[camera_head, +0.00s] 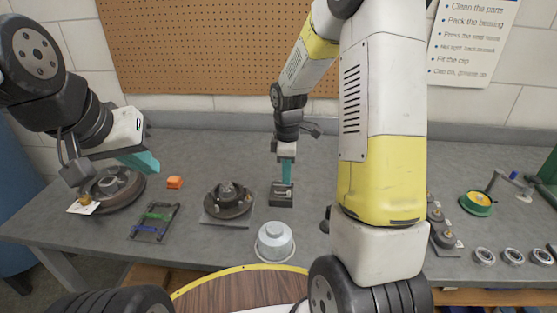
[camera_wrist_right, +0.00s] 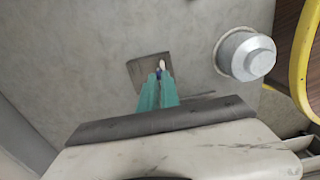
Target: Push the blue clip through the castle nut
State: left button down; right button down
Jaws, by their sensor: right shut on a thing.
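My right gripper (camera_head: 286,180) points down at a small dark block (camera_head: 281,200) near the middle of the table. In the right wrist view the teal fingers of my right gripper (camera_wrist_right: 159,82) are shut on a small dark-blue piece (camera_wrist_right: 158,74), which looks like the blue clip. A small pale piece (camera_wrist_right: 162,64) shows just beyond the tips, over the dark block (camera_wrist_right: 146,70); I cannot tell whether it is the castle nut. My left gripper (camera_head: 145,162) hangs at the left, near a dark wheel hub (camera_head: 125,188); its finger gap is not visible.
A green dish (camera_head: 477,204) and several rings lie at the right.

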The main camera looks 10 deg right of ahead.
jog(key=s+a+r, duration=0.3)
jog(key=s+r, duration=0.1)
jog(key=s, duration=0.6)
jog(key=shift+s+r, duration=0.25)
jog(key=shift+s, duration=0.15)
jog(key=shift+w+a, duration=0.1)
jog(key=shift+a, duration=0.05)
